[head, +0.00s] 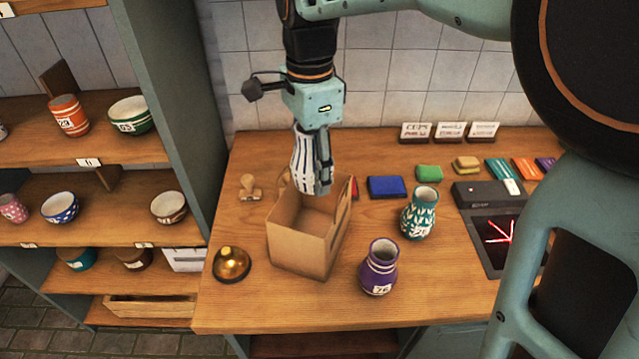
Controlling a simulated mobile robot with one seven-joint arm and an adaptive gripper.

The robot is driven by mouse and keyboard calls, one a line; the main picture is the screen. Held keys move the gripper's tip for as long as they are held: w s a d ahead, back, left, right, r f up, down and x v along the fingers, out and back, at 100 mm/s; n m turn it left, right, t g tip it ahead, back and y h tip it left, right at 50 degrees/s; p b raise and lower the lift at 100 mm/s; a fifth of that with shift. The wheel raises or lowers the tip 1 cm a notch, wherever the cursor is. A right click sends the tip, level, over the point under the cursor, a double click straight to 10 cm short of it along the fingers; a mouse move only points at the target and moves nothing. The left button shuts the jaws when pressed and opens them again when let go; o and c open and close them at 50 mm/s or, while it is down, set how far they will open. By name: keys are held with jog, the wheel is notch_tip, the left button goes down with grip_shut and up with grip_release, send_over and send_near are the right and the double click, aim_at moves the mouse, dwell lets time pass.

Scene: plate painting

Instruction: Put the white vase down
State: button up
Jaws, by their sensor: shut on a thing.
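The white vase (301,160) has dark vertical stripes and hangs roughly upright in my gripper (322,175). My gripper points down and is shut on the vase, with its fingers covering the vase's right side. The vase is over the back part of an open cardboard box (300,255). Its base shows close to the level of the box's rim; I cannot tell whether it touches the box.
A teal patterned vase (419,213) and a purple vase (379,267) stand right of the box. A brass bell (231,265) is at its left, and a wooden stamp (250,188) behind. Ink pads, signs and a scanner (490,193) occupy the right. Shelves of pottery (100,120) stand left.

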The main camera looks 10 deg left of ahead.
notch_tip(320, 180, down, 18)
jog(key=shift+a+r, duration=0.1)
dwell(0.5)
jog(key=shift+f+b, duration=0.25)
jog(key=shift+b, duration=0.1)
jog(key=o, duration=1.6)
jog(key=shift+c, duration=0.2)
jog(key=shift+r, duration=0.1)
notch_tip(320, 180, up, 12)
jog(key=shift+r, duration=0.1)
